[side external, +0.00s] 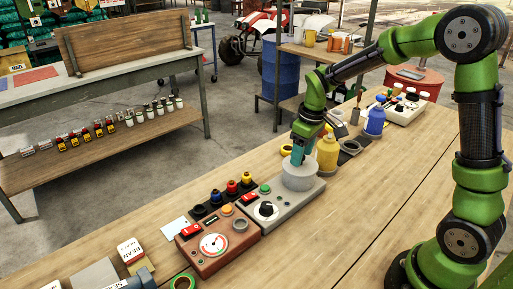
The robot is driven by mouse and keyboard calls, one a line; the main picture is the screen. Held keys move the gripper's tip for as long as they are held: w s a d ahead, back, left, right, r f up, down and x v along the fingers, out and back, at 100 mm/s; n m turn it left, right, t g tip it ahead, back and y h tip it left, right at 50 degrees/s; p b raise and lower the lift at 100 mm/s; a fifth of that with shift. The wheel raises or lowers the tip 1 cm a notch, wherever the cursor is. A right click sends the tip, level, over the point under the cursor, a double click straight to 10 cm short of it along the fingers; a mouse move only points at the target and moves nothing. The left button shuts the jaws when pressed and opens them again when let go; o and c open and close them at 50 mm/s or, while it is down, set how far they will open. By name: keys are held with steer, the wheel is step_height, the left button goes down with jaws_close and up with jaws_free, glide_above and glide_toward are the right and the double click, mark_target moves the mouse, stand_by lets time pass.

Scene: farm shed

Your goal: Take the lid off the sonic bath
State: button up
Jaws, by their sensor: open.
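A grey device, which looks like the sonic bath (284,208), stands on the wooden bench in the middle. It has a black dial, a red switch and a green button on top. At its far end is a round, pale grey cover that looks like the lid (301,181). My gripper (297,160) points down right over this lid, with its fingers at the lid's top. The fingers are open. The middle of the lid's top is partly hidden behind them, and I cannot tell whether they touch it or stand around a knob.
A brown gauge box (216,247) stands close at the near left. A row of coloured knobs (232,188) lies behind it. The bench to the right is clear.

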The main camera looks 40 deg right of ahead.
steer(key=shift+f, duration=0.1)
steer(key=shift+c, duration=0.3)
jaws_close()
